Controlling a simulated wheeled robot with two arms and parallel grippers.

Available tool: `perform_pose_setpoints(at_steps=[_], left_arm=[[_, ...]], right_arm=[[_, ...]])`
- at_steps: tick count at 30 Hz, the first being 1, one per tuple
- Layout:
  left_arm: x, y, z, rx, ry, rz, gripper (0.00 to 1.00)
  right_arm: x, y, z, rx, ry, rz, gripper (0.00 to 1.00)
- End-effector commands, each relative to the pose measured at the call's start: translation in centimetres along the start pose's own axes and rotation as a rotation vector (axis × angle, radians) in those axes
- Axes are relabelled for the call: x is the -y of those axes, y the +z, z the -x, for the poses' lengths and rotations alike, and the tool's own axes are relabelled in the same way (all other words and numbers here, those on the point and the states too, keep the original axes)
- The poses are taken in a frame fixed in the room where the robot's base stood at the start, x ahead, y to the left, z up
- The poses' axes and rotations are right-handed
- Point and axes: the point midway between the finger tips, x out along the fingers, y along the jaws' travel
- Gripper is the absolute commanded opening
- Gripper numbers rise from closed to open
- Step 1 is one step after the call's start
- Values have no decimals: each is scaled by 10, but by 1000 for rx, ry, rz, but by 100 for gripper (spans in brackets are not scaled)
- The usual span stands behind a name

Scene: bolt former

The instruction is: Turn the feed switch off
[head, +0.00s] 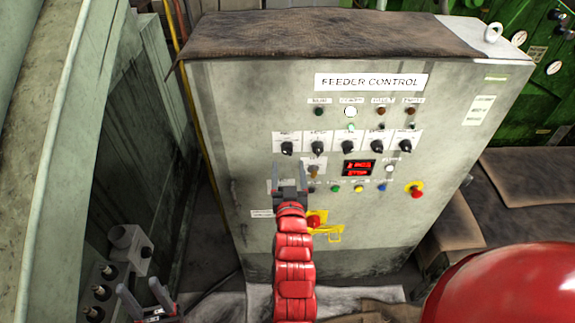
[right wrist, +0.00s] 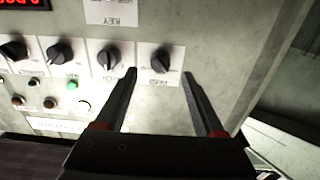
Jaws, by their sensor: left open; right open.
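The grey feeder control cabinet (head: 240,110) stands upright ahead, with a row of several black rotary switches across its front. Their small labels are not legible, so I cannot tell which is the feed switch. My right gripper (head: 290,178) is open and empty, just below the leftmost switch (head: 287,148) in the head view. In the upside-down right wrist view, that switch (right wrist: 160,60) lies between the fingertips in the picture. The fingers appear apart from it; the gap in depth is unclear. My left gripper (head: 138,287) is open and empty at the lower left.
A red digital display (head: 359,168), indicator lamps and coloured push buttons surround the switches. A red emergency stop (head: 415,190) is at the right, and a red-handled switch on a yellow plate (head: 334,233) is lower down. Green machinery (head: 540,100) stands behind at the right.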

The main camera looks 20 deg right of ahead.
Motion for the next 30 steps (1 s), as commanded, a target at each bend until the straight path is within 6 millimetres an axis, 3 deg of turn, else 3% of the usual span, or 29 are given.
perform_pose_setpoints(at_steps=[3, 9, 21, 30], left_arm=[[-1, 3, 17, 0, 0, 0, 50], [-1, 4, 25, 0, 0, 0, 50], [-1, 4, 26, 0, 0, 0, 50], [-1, 4, 26, 0, 0, 0, 50]], right_arm=[[1, 5, -23, 0, 0, 1, 71], [0, 1, -47, -1, 0, -1, 71], [0, 0, -54, 1, -1, 0, 71], [1, 0, -54, 1, -1, 0, 19]])
